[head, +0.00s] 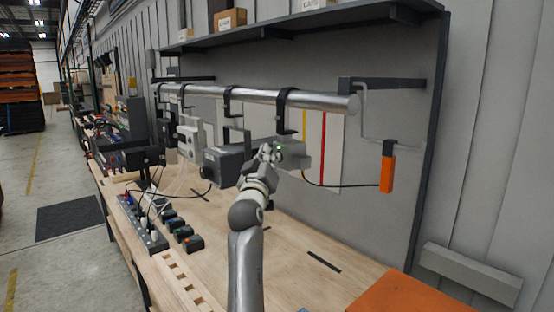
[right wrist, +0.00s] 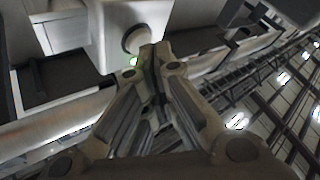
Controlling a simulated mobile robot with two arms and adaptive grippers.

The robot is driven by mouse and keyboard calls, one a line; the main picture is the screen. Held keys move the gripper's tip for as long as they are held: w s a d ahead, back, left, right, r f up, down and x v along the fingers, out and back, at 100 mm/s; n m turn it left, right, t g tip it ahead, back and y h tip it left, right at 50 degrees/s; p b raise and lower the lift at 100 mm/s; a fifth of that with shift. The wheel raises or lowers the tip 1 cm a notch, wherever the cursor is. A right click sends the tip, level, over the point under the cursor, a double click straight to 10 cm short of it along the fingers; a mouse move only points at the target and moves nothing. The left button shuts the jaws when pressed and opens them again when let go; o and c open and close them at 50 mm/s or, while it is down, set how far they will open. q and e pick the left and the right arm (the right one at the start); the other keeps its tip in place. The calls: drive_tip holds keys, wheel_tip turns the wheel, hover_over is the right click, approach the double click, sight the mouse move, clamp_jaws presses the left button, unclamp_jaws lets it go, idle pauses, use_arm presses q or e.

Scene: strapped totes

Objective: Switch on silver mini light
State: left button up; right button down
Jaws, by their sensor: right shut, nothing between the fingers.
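A small silver-grey light (head: 297,154) hangs from the metal rail (head: 270,98), with a green glow on its near-left face. My right gripper (head: 268,151) is closed and empty, its tips right at that face. In the right wrist view the light's pale housing (right wrist: 110,32) carries a dark round knob (right wrist: 136,40) just beyond the shut fingertips (right wrist: 152,52). A green spot shows below the knob. I cannot tell whether the fingertips touch it. My left gripper is not in view.
A dark grey lamp (head: 226,164) and a pale unit (head: 190,135) hang further left on the rail. An orange piece (head: 387,172) hangs at right. A power strip (head: 140,222) and several small dark blocks lie on the wooden bench (head: 290,250); its middle is mostly clear.

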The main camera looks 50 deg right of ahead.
drive_tip(key=shift+w+a, duration=0.1)
drive_tip(key=shift+a, duration=0.4)
drive_tip(key=a+b, duration=0.2)
drive_tip(key=a, duration=0.1)
drive_tip(key=w+a+b, duration=0.1)
drive_tip(key=a, duration=0.1)
idle(0.8)
